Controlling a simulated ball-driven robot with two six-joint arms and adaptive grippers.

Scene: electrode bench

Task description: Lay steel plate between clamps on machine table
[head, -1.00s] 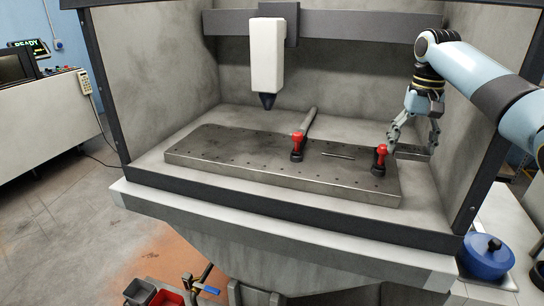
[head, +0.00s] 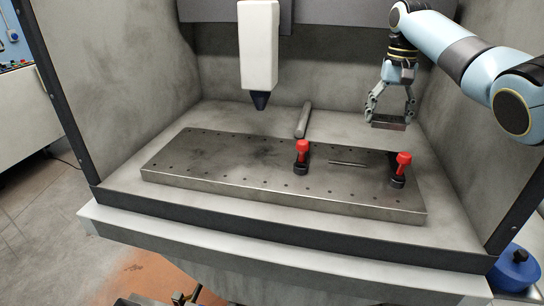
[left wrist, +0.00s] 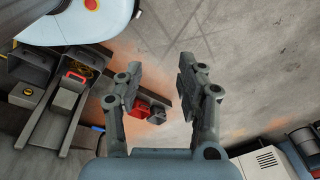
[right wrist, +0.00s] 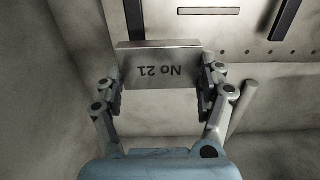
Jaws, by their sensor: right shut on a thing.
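My right gripper (head: 390,118) is shut on a steel plate (head: 388,122). In the right wrist view the plate (right wrist: 160,68), marked "No 21", sits between both fingers. It hangs above the tray floor, behind the right end of the machine table (head: 220,175). Two red-topped clamps stand on the table: the left clamp (head: 301,150) and the right clamp (head: 402,165). A thin bar (head: 347,163) lies on the table between them. My left gripper (left wrist: 165,95) is open and empty over the floor in the left wrist view. It is not in the head view.
A white machine head with a dark tip (head: 259,60) hangs over the table's back left. A grey cylinder (head: 303,120) lies behind the left clamp. Enclosure walls stand at both sides. A blue pot (head: 516,268) is outside, lower right.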

